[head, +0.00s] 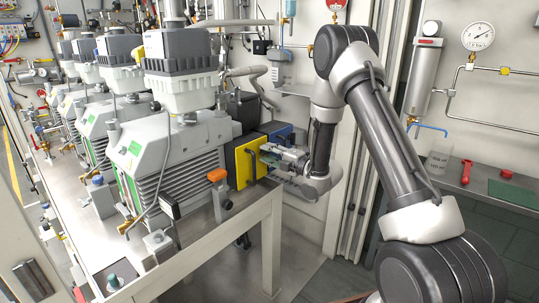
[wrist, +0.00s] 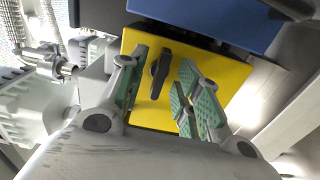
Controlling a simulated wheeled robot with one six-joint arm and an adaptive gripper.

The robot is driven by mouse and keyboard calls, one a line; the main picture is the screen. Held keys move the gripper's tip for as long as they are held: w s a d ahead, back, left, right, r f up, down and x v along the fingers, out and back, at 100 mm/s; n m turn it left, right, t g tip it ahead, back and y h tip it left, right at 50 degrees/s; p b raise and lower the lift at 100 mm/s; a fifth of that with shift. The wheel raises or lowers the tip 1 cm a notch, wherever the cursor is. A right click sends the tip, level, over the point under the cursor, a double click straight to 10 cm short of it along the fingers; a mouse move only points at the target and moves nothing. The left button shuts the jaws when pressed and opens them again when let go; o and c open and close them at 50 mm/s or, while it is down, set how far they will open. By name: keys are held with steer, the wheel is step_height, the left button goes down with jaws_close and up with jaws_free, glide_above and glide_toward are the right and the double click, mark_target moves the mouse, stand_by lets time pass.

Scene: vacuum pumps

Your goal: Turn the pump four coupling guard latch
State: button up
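The yellow coupling guard (head: 239,172) is on the right end of the nearest grey pump (head: 165,160). In the wrist view the guard (wrist: 229,75) fills the middle, with a dark latch bar (wrist: 159,70) on its face, standing nearly upright and slightly tilted. My gripper (head: 270,155) is beside the guard's face in the head view. In the wrist view my gripper (wrist: 162,85) is open, its green-padded fingers on either side of the latch, with yellow showing between latch and pads. Whether the fingertips reach as deep as the latch I cannot tell.
A blue box (wrist: 205,22) adjoins the guard's far side. An orange-handled fitting (head: 218,175) stands just left of the guard on the pump bench's edge. Several more pumps line up behind. At right, a shelf holds a red wrench-like tool (head: 466,172) and a green mat (head: 510,194).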

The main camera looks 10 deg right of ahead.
steer(key=shift+s+d, duration=0.15)
steer(key=shift+s, duration=0.05)
steer(key=shift+v, duration=0.8)
steer(key=shift+v, duration=2.95)
